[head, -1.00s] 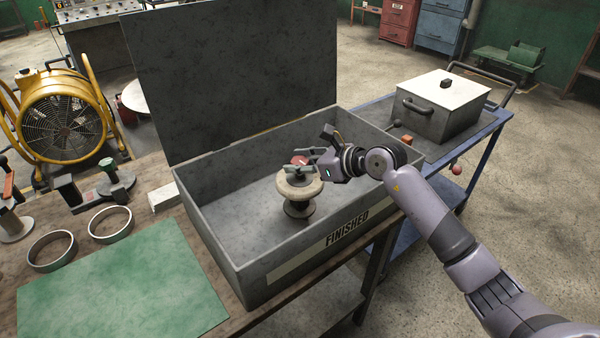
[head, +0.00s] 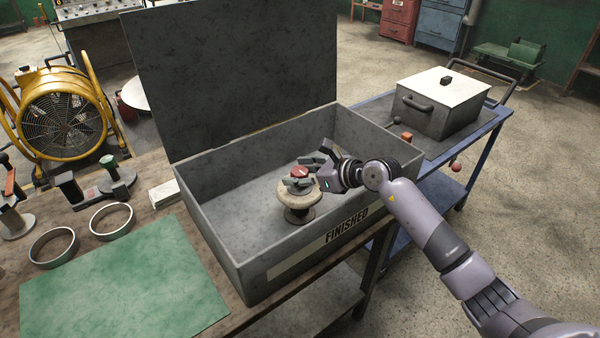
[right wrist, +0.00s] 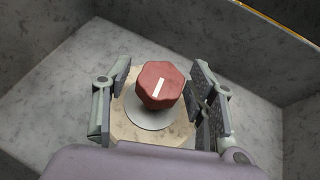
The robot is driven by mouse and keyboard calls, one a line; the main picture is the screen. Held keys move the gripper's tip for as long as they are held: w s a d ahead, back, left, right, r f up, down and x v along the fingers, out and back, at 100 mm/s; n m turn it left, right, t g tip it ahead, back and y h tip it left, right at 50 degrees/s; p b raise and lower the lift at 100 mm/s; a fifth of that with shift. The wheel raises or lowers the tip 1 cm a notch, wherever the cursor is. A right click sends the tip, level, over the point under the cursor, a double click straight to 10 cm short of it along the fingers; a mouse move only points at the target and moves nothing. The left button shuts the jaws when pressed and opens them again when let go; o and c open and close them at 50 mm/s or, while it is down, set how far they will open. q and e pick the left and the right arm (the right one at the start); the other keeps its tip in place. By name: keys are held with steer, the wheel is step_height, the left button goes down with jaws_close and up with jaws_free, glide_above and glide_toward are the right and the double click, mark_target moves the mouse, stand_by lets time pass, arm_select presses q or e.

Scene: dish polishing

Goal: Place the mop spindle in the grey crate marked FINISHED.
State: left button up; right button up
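The mop spindle (head: 297,196) has a red knob on top, a pale round mop and a dark base. It stands upright on the floor of the grey crate marked FINISHED (head: 272,268), near its front wall. My right gripper (head: 302,181) reaches over the front right wall and straddles the knob. The right wrist view shows the red knob (right wrist: 161,85) between the fingers (right wrist: 160,95), with a gap on each side, so the gripper is open. The fingers hide part of the mop. My left gripper is out of view.
The crate's raised lid (head: 235,80) stands behind it. A green mat (head: 120,280) and two rings (head: 52,247) lie on the bench at left. A blue trolley (head: 470,150) with a lidded metal box (head: 428,110) stands at right. The crate floor around the spindle is clear.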

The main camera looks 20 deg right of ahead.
steer(key=shift+r, duration=0.25)
steer(key=shift+s+d, duration=0.25)
steer(key=b+v, duration=0.3)
steer(key=v, duration=0.8)
steer(key=shift+s+d, duration=0.1)
